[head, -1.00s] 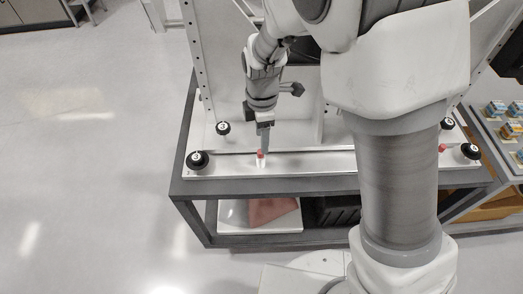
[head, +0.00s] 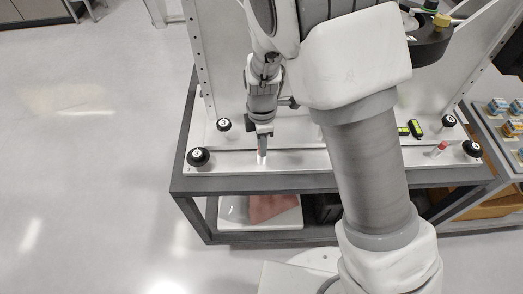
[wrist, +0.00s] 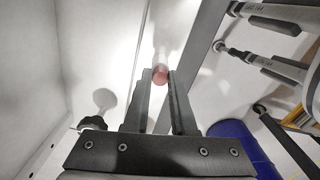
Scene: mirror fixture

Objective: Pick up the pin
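A pin (head: 262,157) with a pale body stands on the front ledge of the white fixture, left of centre. Its red end is hidden by my gripper in the head view. In the wrist view the red end of the pin (wrist: 160,74) lies between my fingertips, with little gap on either side. My gripper (head: 262,138) is right above the pin, pointing down; it also shows in the wrist view (wrist: 160,84). I cannot tell whether the fingers press on the pin. A second red-topped pin (head: 439,148) stands at the right of the ledge.
Black knobs (head: 198,157) and (head: 472,150) stand on the ledge ends, with smaller ones (head: 223,124) and (head: 448,120) behind. Black-and-green pieces (head: 411,129) lie behind the right pin. The white upright panel (head: 435,70) rises behind. Open floor lies left.

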